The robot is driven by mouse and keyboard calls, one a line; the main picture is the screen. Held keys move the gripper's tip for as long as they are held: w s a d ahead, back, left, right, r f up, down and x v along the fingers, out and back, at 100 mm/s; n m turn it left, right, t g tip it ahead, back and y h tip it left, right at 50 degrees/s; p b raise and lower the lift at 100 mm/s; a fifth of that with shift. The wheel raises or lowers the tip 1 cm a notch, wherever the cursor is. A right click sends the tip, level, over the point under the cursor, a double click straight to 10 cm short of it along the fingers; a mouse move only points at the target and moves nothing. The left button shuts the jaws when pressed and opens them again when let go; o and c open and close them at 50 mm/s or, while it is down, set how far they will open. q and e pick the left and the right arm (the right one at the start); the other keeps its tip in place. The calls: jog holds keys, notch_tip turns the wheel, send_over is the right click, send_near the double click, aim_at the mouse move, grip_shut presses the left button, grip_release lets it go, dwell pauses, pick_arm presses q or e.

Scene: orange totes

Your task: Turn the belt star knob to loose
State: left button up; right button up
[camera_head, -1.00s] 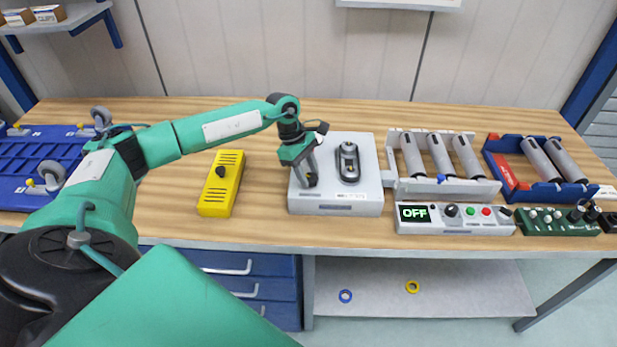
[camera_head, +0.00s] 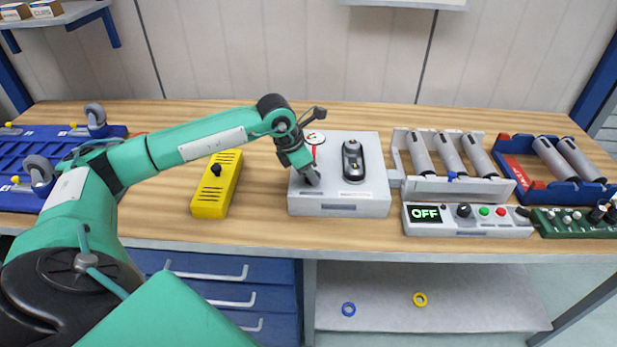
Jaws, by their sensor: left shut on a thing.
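My left gripper (camera_head: 311,177) reaches in from the left over the left half of a light grey box (camera_head: 340,209) on the bench. Its fingers are shut and tilted, low at the box's top face. The belt star knob is hidden under or between the fingers, so its angle cannot be seen. A round white dial with red on it (camera_head: 316,138) shows just behind the gripper on the box. A black oval fixture with a grey top (camera_head: 352,161) sits on the box right of the gripper, apart from it. My right gripper is out of view.
A yellow box with a black knob (camera_head: 211,203) lies left of the grey box. To the right are a roller unit (camera_head: 452,189), a control panel reading OFF (camera_head: 467,229), a blue roller tray (camera_head: 569,197) and a green control box (camera_head: 572,229). A blue rack (camera_head: 30,172) fills the far left.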

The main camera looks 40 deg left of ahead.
pick_arm(q)
jog(key=n+y+b, duration=0.1)
jog(key=n, duration=0.1)
jog(key=n+b, duration=0.2)
jog(key=n+y+b, duration=0.1)
jog(key=n+b, duration=0.1)
jog(key=shift+d+f+t+y, duration=0.15)
jog(key=shift+d+t+y, duration=0.15)
jog(key=shift+t, duration=0.1)
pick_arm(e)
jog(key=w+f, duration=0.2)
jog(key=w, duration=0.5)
pick_arm(q)
jog(key=n+y+b, duration=0.1)
jog(key=n, duration=0.1)
jog(key=n+b, duration=0.1)
jog(key=n, duration=0.2)
jog(key=shift+d+y+b, duration=0.15)
jog(key=shift+y+b, duration=0.15)
jog(key=shift+y, duration=0.1)
jog(key=shift+n+g+y+b, duration=0.3)
jog(key=shift+n+b, duration=0.05)
jog(key=shift+n, duration=0.75)
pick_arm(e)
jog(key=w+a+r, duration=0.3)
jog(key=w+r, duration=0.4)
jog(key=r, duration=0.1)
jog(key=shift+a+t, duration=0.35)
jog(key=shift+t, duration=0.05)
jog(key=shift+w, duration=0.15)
